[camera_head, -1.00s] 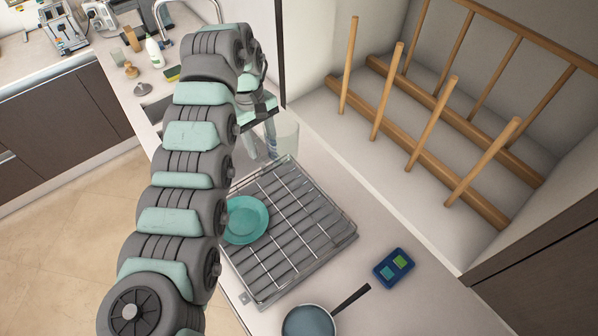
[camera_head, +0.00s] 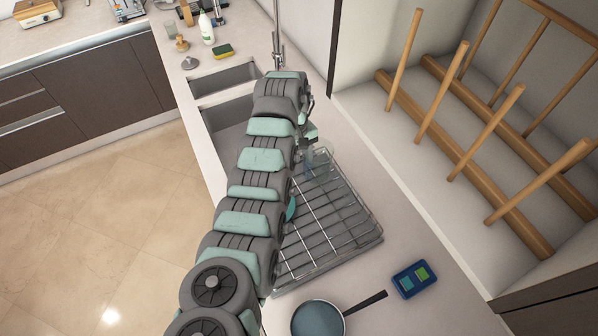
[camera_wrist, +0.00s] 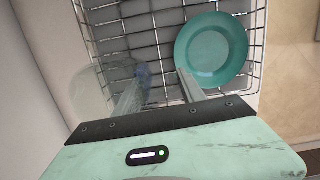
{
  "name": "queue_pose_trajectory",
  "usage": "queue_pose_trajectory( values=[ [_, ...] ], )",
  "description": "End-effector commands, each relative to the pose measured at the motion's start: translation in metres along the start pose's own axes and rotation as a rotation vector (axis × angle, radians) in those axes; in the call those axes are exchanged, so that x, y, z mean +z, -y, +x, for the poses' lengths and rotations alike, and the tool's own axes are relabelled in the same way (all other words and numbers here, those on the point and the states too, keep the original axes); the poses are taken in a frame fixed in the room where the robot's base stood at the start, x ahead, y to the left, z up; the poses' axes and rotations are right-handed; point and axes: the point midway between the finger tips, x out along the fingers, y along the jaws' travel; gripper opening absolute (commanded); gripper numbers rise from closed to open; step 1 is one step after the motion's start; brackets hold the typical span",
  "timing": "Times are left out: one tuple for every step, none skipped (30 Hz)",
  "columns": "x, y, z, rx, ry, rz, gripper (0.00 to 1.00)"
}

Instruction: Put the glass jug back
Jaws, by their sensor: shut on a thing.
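The glass jug (camera_wrist: 88,92) is clear and hard to make out. In the wrist view it is at the left, over the rack's edge; in the head view it shows (camera_head: 323,158) at the far end of the wire dish rack (camera_head: 345,222). My gripper (camera_wrist: 162,74) is shut on the jug, seemingly at its handle side; the exact grip is unclear. In the head view my gripper (camera_head: 308,142) is partly hidden by my arm. I cannot tell whether the jug touches the rack. A teal plate (camera_wrist: 211,49) lies on the rack, mostly hidden by my arm in the head view.
A pan (camera_head: 318,319) and a blue box (camera_head: 414,279) are on the counter at the rack's near end. A wooden peg rack (camera_head: 450,150) stands in the recess at the right. The sink (camera_head: 230,82) is beyond the rack, with a sponge (camera_head: 222,51) nearby.

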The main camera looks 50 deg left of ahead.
Motion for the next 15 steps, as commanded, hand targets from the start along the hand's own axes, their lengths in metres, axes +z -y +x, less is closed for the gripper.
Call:
queue_pose_trajectory(
  values=[
    [-0.001, 0.000, 0.002, 0.000, 0.000, 0.000, 0.00],
    [-0.002, 0.000, 0.004, 0.001, -0.002, 0.000, 0.00],
    [-0.002, -0.001, 0.006, 0.003, -0.004, 0.000, 0.00],
    [-0.003, -0.001, 0.007, 0.003, -0.004, 0.000, 0.00],
    [-0.003, -0.001, 0.009, 0.003, -0.004, 0.000, 0.00],
    [-0.003, -0.001, 0.010, 0.003, -0.003, 0.000, 0.00],
    [-0.003, -0.001, 0.011, 0.002, -0.003, 0.000, 0.00],
    [-0.003, 0.000, 0.013, 0.002, -0.002, 0.000, 0.00],
    [-0.003, 0.000, 0.015, 0.000, 0.000, 0.000, 0.00],
    [-0.003, 0.000, 0.018, 0.000, 0.001, 0.000, 0.00],
    [-0.003, 0.000, 0.021, 0.000, 0.000, 0.000, 0.00],
    [-0.005, -0.001, 0.025, 0.001, -0.003, 0.001, 0.00],
    [-0.006, -0.001, 0.028, 0.002, -0.004, 0.001, 0.00],
    [-0.006, -0.001, 0.032, 0.000, -0.003, 0.001, 0.00],
    [-0.006, 0.000, 0.037, -0.002, 0.000, 0.001, 0.00]
  ],
)
